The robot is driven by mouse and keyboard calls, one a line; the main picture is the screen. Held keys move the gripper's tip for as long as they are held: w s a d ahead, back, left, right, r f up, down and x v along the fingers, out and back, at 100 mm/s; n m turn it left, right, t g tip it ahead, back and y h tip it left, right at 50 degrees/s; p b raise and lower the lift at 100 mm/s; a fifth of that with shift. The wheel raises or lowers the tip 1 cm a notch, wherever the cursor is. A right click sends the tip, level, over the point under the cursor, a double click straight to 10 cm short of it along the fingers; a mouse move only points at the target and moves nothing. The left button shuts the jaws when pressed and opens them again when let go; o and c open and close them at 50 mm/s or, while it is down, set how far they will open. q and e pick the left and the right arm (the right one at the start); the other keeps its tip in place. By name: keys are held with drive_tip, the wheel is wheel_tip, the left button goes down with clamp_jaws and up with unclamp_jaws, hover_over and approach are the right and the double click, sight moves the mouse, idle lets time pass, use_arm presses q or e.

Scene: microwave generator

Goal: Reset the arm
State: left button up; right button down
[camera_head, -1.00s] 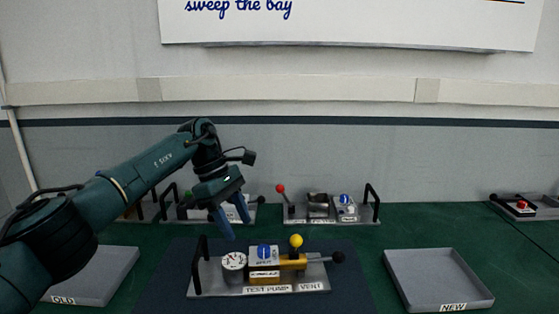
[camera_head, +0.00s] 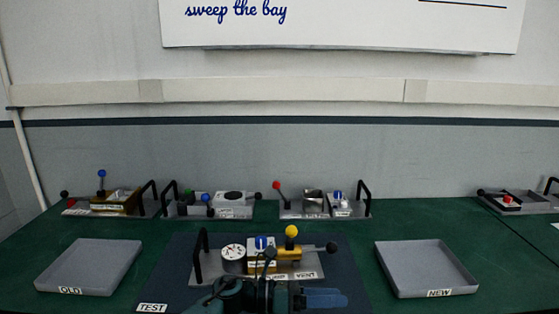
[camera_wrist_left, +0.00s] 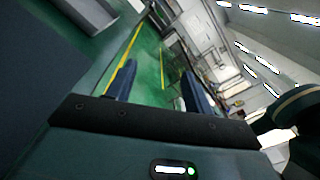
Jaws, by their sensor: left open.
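My left gripper (camera_head: 325,298) is low at the bottom edge of the head view, in front of the test unit, with its blue fingers pointing right. Its wrist and part of the arm cover the unit's front left edge and label. In the left wrist view the two blue fingers (camera_wrist_left: 158,72) stand apart with nothing between them. That view looks out over green floor with yellow lines, away from the bench. My right gripper is not in view.
The test unit (camera_head: 205,271), with a gauge, a blue knob and a yellow-ball lever, sits on the dark mat (camera_head: 350,270). The empty OLD tray (camera_head: 88,265) is left and the empty NEW tray (camera_head: 425,268) right. Several handled units line the back.

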use_arm(q)
drive_tip(key=s+a+f+n+t+y, duration=0.3)
drive_tip(key=a+f+n+t+y, duration=0.35)
drive_tip(key=n, duration=0.95)
drive_tip(key=s+a+f+n+t+y, duration=0.3)
drive_tip(key=a+f+n+t, duration=0.55)
drive_tip(key=n, duration=0.75)
drive_tip(key=s+a+f+n+g+y, duration=0.2)
drive_tip(key=s+a+f+n, duration=0.2)
drive_tip(key=s+a+n, duration=0.1)
drive_tip(key=s+a+f+n+g+y, duration=0.2)
drive_tip(key=s+a+f+n+y, duration=0.1)
drive_tip(key=s+n, duration=0.4)
drive_tip(key=s+a+f, duration=0.1)
drive_tip(key=s, duration=0.2)
drive_tip(key=shift+a+y, duration=0.35)
drive_tip(key=shift+f, duration=0.1)
